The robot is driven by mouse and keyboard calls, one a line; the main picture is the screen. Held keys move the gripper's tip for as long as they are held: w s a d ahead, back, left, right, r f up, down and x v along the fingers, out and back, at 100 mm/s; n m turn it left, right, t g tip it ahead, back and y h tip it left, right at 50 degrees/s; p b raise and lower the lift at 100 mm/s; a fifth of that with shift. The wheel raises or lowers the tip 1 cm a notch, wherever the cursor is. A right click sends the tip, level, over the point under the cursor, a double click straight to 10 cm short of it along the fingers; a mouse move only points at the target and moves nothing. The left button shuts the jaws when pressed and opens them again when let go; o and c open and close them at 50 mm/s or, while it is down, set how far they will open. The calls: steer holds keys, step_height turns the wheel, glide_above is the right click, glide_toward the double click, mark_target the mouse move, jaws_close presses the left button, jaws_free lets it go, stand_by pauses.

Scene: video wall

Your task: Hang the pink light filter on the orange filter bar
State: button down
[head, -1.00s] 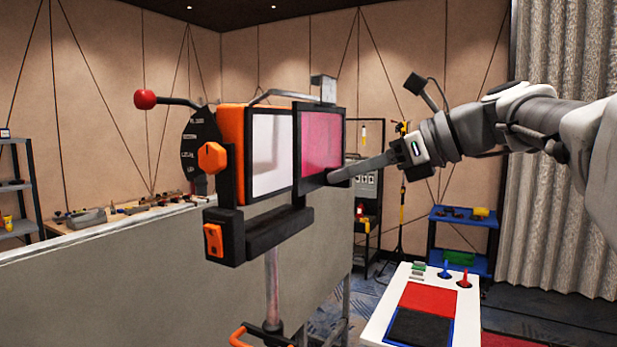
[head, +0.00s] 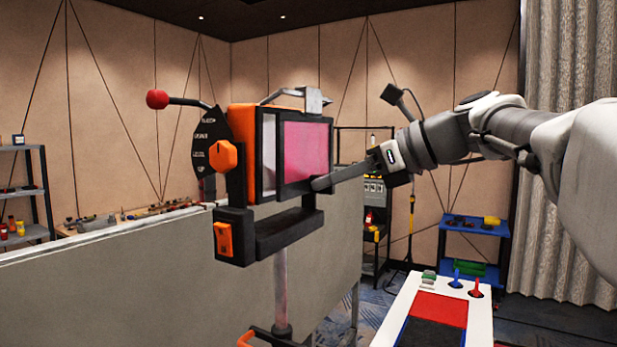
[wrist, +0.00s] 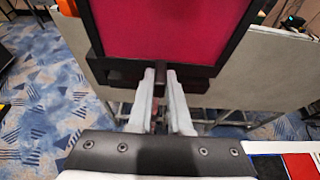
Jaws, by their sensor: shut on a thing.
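The pink light filter (head: 307,151) is a pink pane in a black frame, upright against the front of the orange lamp head in the head view. It also fills the top of the wrist view (wrist: 170,28). My gripper (head: 323,184) is shut on the filter's lower edge; in the wrist view its two fingers (wrist: 161,76) close on a tab at the bottom of the frame. The orange lamp (head: 240,118) stands behind the filter. An orange filter bar cannot be made out clearly; the filter's upper edge and a grey bracket (head: 313,99) are close together.
A black yoke (head: 290,228) with an orange knob (head: 227,157) carries the lamp on a stand. A grey wall panel (head: 130,275) runs behind. A white console (head: 405,318) with red and black pads stands at lower right. A blue shelf (head: 472,228) is behind it.

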steer(key=c, duration=0.8)
jaws_free()
steer(key=shift+o, duration=0.2)
steer(key=v, duration=1.8)
steer(key=s+a+f+n+h+b, duration=0.1)
steer(key=s+a+f+n+h, duration=0.1)
steer(key=f+n, duration=0.6)
steer(key=s+a+f+n+g+h+b, duration=0.1)
steer(key=s+f+n+h, duration=0.4)
steer(key=f, duration=1.3)
steer(key=s+a+f+n+g+h+b, duration=0.1)
steer(key=s+a+f+n+h, duration=0.3)
steer(key=s+f+n, duration=0.3)
steer(key=shift+f+n, duration=2.4)
steer(key=shift+f, duration=0.7)
steer(key=shift+w, duration=0.1)
